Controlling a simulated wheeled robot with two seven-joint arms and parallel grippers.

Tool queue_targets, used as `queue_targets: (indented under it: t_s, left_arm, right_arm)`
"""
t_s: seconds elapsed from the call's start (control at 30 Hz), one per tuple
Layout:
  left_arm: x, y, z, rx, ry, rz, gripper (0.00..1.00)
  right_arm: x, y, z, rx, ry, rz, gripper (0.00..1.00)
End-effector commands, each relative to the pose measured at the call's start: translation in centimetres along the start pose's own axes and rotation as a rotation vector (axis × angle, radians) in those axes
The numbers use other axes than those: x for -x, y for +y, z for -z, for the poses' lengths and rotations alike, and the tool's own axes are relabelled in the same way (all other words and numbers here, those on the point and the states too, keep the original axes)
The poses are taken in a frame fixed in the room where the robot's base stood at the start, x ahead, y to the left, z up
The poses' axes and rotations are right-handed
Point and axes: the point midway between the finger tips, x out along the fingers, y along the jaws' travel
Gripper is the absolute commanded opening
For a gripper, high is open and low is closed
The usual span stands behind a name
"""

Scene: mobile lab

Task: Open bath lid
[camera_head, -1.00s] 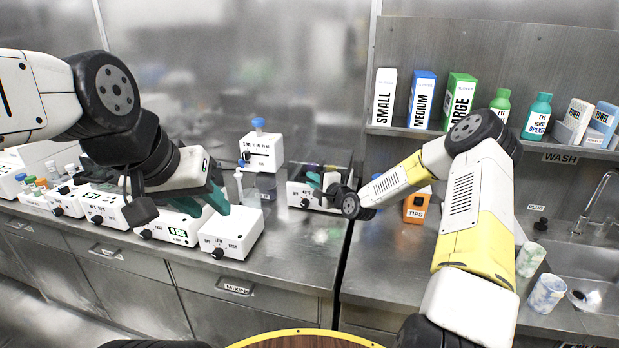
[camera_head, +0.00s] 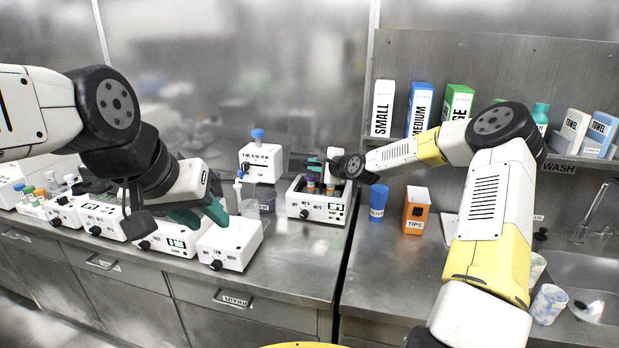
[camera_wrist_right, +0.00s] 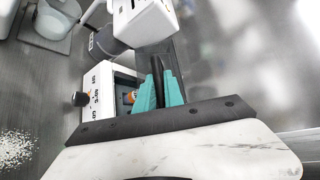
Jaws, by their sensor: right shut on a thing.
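The bath (camera_head: 318,209) is a white box with a front knob and display on the left bench; orange-capped tubes show inside its open top. Its dark lid (camera_head: 299,163) is raised at the back of the box. My right gripper (camera_head: 317,167) reaches in from the right above the bath and is shut on the lid. In the right wrist view its teal fingers (camera_wrist_right: 160,90) close on a dark panel, with the bath (camera_wrist_right: 96,92) below and to the left. My left gripper (camera_head: 203,211), with teal fingers apart, hangs over the white devices at the left and looks empty.
More white devices line the bench at left.

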Motion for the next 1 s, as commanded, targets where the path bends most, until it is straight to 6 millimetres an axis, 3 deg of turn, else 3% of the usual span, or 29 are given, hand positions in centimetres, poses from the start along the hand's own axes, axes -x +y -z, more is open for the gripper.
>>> queue_targets:
  t_s: [0.1,0.33,0.9,0.93,1.0]
  left_arm:
    - [0.0,0.0,0.0,0.000,0.000,0.000,0.36]
    - [0.0,0.0,0.0,0.000,0.000,0.000,0.36]
    - [0.0,0.0,0.0,0.000,0.000,0.000,0.36]
    - [0.0,0.0,0.0,0.000,0.000,0.000,0.36]
    - [0.0,0.0,0.0,0.000,0.000,0.000,0.36]
  right_arm:
    - [-0.3,-1.7,0.3,0.000,0.002,0.005,0.00]
    - [-0.7,-3.6,0.7,0.002,0.001,0.004,0.00]
    - [-0.9,-4.3,0.9,0.002,0.001,0.003,0.00]
    - [-0.9,-4.3,0.9,0.002,0.001,0.003,0.17]
    - [-0.9,-4.3,0.9,0.002,0.001,0.003,0.30]
